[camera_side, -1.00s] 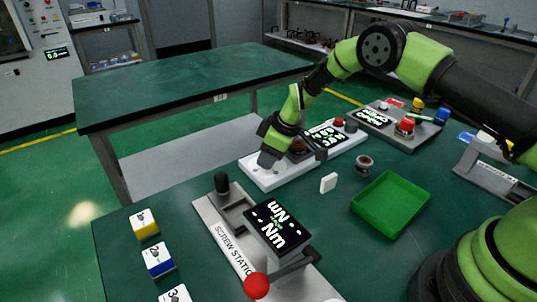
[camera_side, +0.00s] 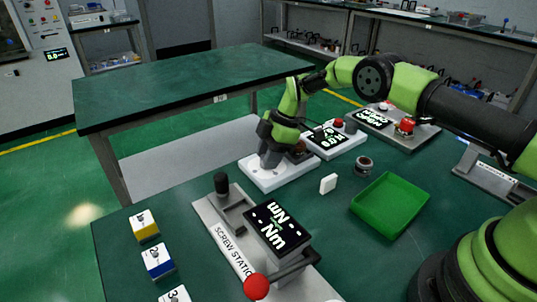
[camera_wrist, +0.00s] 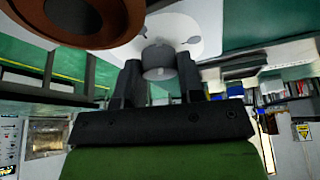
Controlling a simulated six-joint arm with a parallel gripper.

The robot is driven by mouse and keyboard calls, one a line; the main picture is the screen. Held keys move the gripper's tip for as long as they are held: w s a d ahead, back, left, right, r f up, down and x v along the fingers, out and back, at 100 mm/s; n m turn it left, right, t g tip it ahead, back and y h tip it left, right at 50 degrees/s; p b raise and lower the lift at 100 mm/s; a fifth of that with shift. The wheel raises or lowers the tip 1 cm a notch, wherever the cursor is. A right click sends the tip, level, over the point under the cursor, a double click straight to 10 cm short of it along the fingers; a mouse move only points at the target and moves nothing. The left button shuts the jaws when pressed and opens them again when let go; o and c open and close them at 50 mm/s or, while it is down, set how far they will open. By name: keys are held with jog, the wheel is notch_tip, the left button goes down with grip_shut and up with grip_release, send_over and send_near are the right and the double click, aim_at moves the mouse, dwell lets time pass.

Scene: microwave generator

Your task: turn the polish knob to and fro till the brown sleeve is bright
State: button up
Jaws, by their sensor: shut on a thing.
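The white polishing station (camera_side: 255,178) stands on the green table with its dark display (camera_side: 327,139). My gripper (camera_side: 268,160) is low over its near end, and it hides the knob in the side view. In the wrist view the polish knob (camera_wrist: 158,62) is a grey cylinder on the white base. My gripper (camera_wrist: 157,76) is shut on it, one finger on each side. The brown sleeve (camera_side: 299,152) is just right of my gripper, dark and partly hidden. In the wrist view the brown sleeve (camera_wrist: 62,20) shows large at top left.
A red button (camera_side: 337,122) is beside the display. The screw station (camera_side: 225,238) is in front, with numbered cubes (camera_side: 146,225) at left.

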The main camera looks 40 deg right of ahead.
dwell(0.4)
jog(key=o, duration=0.9)
jog(key=v, duration=1)
